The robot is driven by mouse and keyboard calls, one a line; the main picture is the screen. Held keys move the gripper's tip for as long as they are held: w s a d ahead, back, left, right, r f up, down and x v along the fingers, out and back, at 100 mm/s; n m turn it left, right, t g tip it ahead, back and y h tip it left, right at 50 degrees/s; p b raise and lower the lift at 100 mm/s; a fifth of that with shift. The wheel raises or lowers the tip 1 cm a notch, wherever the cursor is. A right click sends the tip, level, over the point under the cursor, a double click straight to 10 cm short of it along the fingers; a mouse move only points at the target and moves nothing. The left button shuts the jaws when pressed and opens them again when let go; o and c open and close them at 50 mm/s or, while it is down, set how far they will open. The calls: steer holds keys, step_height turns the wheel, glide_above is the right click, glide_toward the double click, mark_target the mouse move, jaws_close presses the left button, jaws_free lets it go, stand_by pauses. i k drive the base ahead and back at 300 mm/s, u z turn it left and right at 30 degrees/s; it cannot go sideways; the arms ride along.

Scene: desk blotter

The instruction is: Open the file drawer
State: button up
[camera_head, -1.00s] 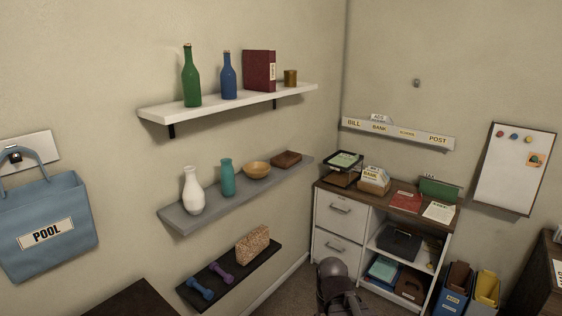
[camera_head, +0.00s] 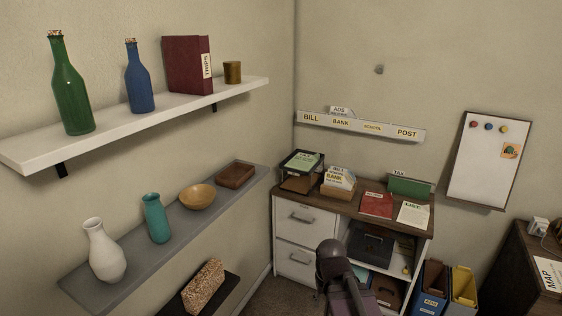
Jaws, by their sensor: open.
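A low cabinet with a brown top (camera_head: 345,203) stands in the corner. Its left side has two white drawers, an upper one (camera_head: 301,228) and a lower one (camera_head: 293,252), each with a bar handle. Both drawers look shut. I cannot tell from a label which one is the file drawer. A dark, rounded part of my own arm rises at the bottom centre, in front of the cabinet's open shelves and just right of the lower drawer. My gripper's fingers do not show.
A black tray (camera_head: 281,182), a BANK card box (camera_head: 325,190), a red folder (camera_head: 376,205) and a green file box (camera_head: 409,187) are on the cabinet top. Wall shelves (camera_head: 200,206) project on the left. Blue (camera_head: 431,290) and yellow (camera_head: 462,288) bins stand right of the cabinet.

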mark_target(306, 226)
steer(key=z, duration=0.25)
steer(key=i, duration=0.85)
steer(key=z, duration=0.45)
steer(key=i, duration=0.75)
steer(key=z, duration=0.2)
